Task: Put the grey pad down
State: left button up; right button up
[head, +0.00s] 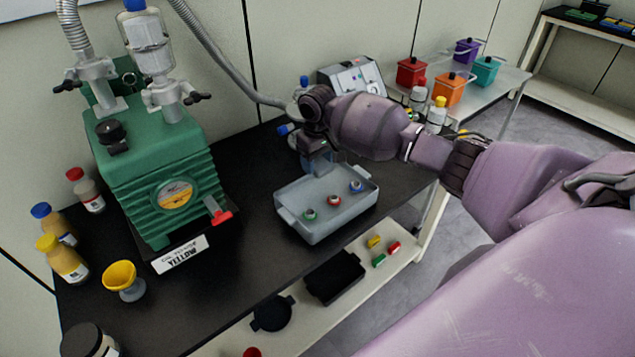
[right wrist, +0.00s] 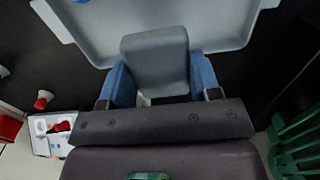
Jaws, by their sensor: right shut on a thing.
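The grey pad (right wrist: 155,62) is a flat block with rounded corners. In the right wrist view it sits between the two blue fingers of my right gripper (right wrist: 160,84), which is shut on it. In the head view my right gripper (head: 318,163) points down at the back edge of a grey tray (head: 320,232) on the black bench. The pad is hard to make out there, and I cannot tell whether it touches anything below. In the wrist view the tray (right wrist: 225,40) lies just beyond the pad. My left gripper is not in view.
The tray holds several small coloured-top vials. A green vacuum pump (head: 165,180) stands left on the bench (head: 245,265), with bottles and a yellow funnel (head: 120,275) beside it. A grey device (head: 352,77) stands behind my arm. Bare bench lies between pump and tray.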

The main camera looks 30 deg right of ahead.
aim_at(318, 189)
notch_tip(318, 189, down, 7)
jog(key=shift+f+b, duration=0.1)
jog(key=shift+b, duration=0.35)
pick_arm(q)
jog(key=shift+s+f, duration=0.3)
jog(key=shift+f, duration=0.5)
pick_arm(e)
jog(key=shift+f, duration=0.2)
jog(key=o, duration=0.9)
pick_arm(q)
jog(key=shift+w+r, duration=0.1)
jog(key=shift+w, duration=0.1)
pick_arm(e)
jog(key=shift+r, duration=0.5)
notch_tip(318, 189, up, 11)
jog(key=shift+r+p, duration=0.15)
jog(key=shift+p, duration=0.6)
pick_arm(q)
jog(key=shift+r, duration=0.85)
